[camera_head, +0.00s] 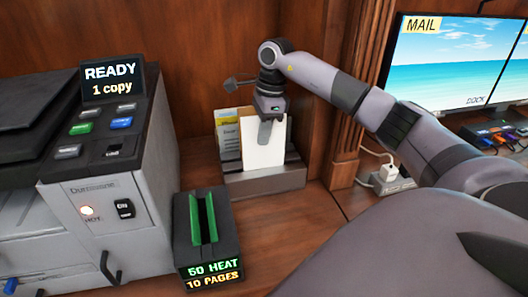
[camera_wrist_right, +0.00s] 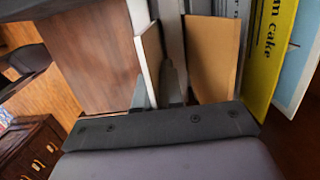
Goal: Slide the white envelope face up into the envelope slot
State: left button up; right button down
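A white upright sheet (camera_head: 263,143), which looks like the white envelope, stands in the front of a grey desk organizer (camera_head: 262,181). I cannot tell whether it is face up, or which slot of the organizer it is in. My right gripper (camera_head: 266,132) points down at its top, with one finger in front of its face. In the right wrist view, the two fingers (camera_wrist_right: 160,88) show a small gap, with a thin pale-edged, brown-faced panel (camera_wrist_right: 150,55) beside or between them. Whether they grip it is unclear. My left gripper is not in view.
Yellow papers (camera_head: 228,132) stand behind the sheet, left of it. A black device with a green slot (camera_head: 203,221) stands in front, with a printer (camera_head: 107,190) to the left. A monitor (camera_head: 455,62) is at the right. The wooden desk (camera_head: 285,225) is clear before the organizer.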

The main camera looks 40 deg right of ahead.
jog(key=shift+r, duration=0.15)
dwell(0.3)
notch_tip(320, 180, up, 12)
jog(key=shift+r+p, duration=0.1)
jog(key=shift+p, duration=0.25)
notch_tip(320, 180, up, 8)
jog(key=p, duration=0.3)
